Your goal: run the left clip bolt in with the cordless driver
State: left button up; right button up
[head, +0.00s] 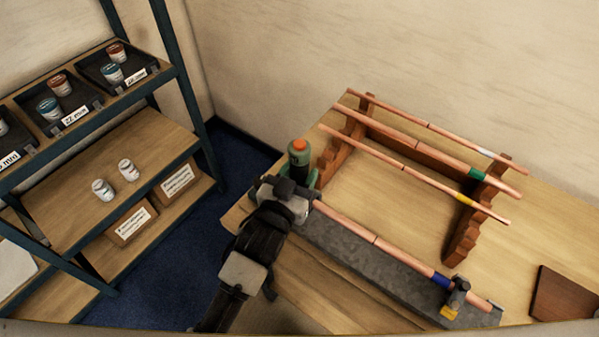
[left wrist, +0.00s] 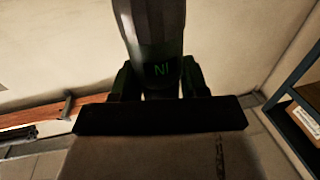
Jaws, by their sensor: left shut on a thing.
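My left gripper (head: 297,186) is over the left end of the grey slab (head: 340,243). It is shut on the cordless driver (head: 299,158), a green body with an orange top, standing roughly upright. In the left wrist view the driver (left wrist: 160,40) is a dark cylinder with green lettering, between the two fingers (left wrist: 160,88). A copper pipe (head: 345,222) with a blue band lies along the slab, its left end running under my gripper. The left clip and its bolt are hidden behind the gripper and driver. My right gripper is not in view.
A wooden rack (head: 465,230) holds several copper pipes behind the slab. A clip with a yellow part (head: 456,298) sits at the slab's right end. A brown board (head: 562,296) lies at the right. Shelving (head: 150,125) with cans and boxes stands left, across the blue floor.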

aim_at(295, 168)
pick_arm(q)
jog(key=shift+r+p, duration=1.85)
jog(key=shift+r, duration=0.45)
jog(key=shift+f, duration=0.1)
